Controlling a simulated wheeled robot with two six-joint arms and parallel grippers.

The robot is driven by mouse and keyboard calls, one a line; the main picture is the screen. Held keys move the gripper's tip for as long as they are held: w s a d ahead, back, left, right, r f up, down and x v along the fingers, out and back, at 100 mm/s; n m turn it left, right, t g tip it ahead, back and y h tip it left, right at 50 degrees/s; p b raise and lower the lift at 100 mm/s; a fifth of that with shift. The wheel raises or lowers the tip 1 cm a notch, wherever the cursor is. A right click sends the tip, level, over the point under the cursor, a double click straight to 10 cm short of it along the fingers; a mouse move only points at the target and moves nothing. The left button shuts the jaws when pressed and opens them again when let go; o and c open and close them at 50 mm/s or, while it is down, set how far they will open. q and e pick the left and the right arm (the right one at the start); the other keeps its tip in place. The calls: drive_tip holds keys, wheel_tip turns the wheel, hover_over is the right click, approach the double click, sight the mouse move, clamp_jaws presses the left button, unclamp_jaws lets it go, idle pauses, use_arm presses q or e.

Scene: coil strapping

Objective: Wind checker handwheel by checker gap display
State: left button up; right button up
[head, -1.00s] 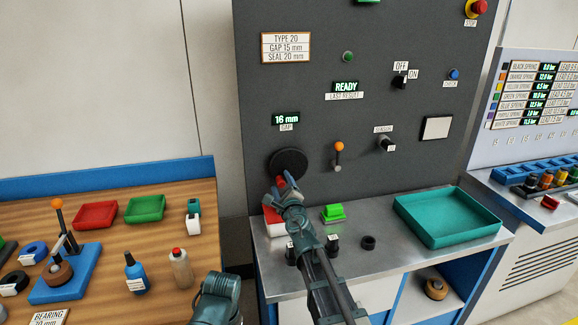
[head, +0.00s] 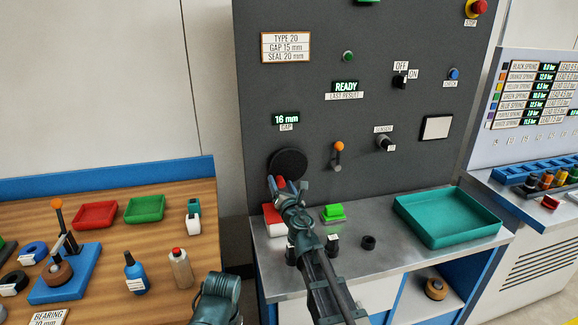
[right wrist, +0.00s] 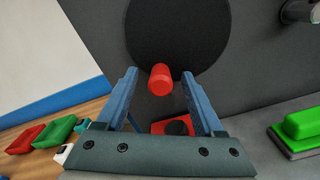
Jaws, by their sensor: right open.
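The checker handwheel is a black disc (head: 288,164) on the dark panel, and it also shows in the right wrist view (right wrist: 180,35). Its red knob (right wrist: 160,79) stands out near the disc's lower edge. My right gripper (head: 277,184) is at the disc's lower edge; in the right wrist view its open blue fingers (right wrist: 160,92) stand on either side of the knob, with gaps on both sides. The gap display (head: 286,119) above reads 16 mm. The type plate (head: 285,48) reads GAP 15 mm. Of my left arm only a link shows at the bottom; its gripper is out of view.
A lever with an orange ball (head: 338,147) is right of the disc. Below stand a red and white box (head: 273,218), a green block (head: 333,213) and a teal tray (head: 447,217) on the steel bench. A wooden bench (head: 120,270) is at left.

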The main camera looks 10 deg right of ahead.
drive_tip(key=shift+m, duration=0.7)
clamp_jaws()
drive_tip(key=shift+d+f+n+b, duration=0.3)
drive_tip(key=shift+d+n, duration=0.15)
drive_tip(key=shift+n, duration=0.65)
drive_tip(key=shift+d+f+n, duration=0.2)
drive_tip(key=shift+d+n, duration=0.2)
drive_tip(key=shift+n, duration=0.7)
drive_tip(key=shift+d+n, duration=0.1)
drive_tip(key=shift+n, duration=0.2)
drive_tip(key=shift+d, duration=0.1)
